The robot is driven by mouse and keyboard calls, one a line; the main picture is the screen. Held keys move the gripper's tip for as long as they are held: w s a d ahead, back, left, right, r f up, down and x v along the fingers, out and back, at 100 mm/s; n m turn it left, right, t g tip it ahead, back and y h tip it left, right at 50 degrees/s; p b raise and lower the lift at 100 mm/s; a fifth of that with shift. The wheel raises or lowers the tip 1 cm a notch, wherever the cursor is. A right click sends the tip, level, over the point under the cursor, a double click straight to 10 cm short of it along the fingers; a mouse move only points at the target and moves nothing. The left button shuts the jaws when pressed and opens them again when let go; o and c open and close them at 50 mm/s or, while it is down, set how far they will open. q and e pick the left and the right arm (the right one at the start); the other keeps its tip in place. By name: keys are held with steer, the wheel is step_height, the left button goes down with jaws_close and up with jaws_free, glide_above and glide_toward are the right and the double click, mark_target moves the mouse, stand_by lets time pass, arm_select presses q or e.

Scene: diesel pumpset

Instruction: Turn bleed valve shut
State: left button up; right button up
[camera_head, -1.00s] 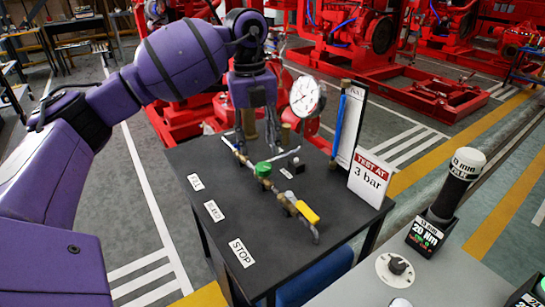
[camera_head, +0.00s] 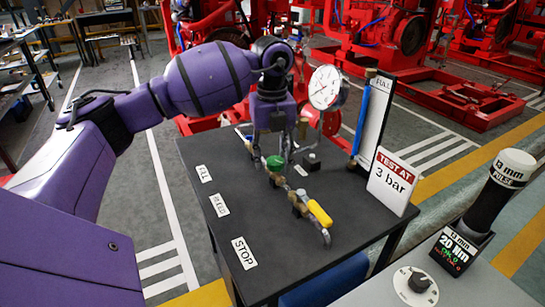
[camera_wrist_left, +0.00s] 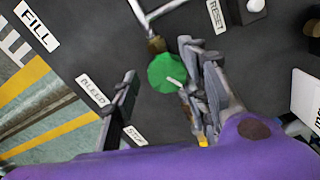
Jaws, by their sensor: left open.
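A row of brass fittings lies on the black table. The round green knob (camera_head: 274,162) in its middle, level with the BLEED label (camera_head: 220,204), looks like the bleed valve. My left gripper (camera_head: 272,150) points down at the green knob from behind and above. In the left wrist view the green knob (camera_wrist_left: 163,74) shows between the two spread fingers of the left gripper (camera_wrist_left: 163,100), nearer the right-hand finger. The gripper is open; I cannot tell whether that finger touches the knob. My right gripper is out of view.
A yellow lever (camera_head: 319,213) sits at the near end of the fittings, by the STOP label (camera_head: 244,253). A dial gauge (camera_head: 325,88), a blue-striped panel (camera_head: 372,115) and a TEST AT 3 bar sign (camera_head: 392,182) stand at the right. A torque tool (camera_head: 485,205) stands on a grey bench.

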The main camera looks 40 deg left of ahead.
arm_select(q)
steer(key=c, duration=1)
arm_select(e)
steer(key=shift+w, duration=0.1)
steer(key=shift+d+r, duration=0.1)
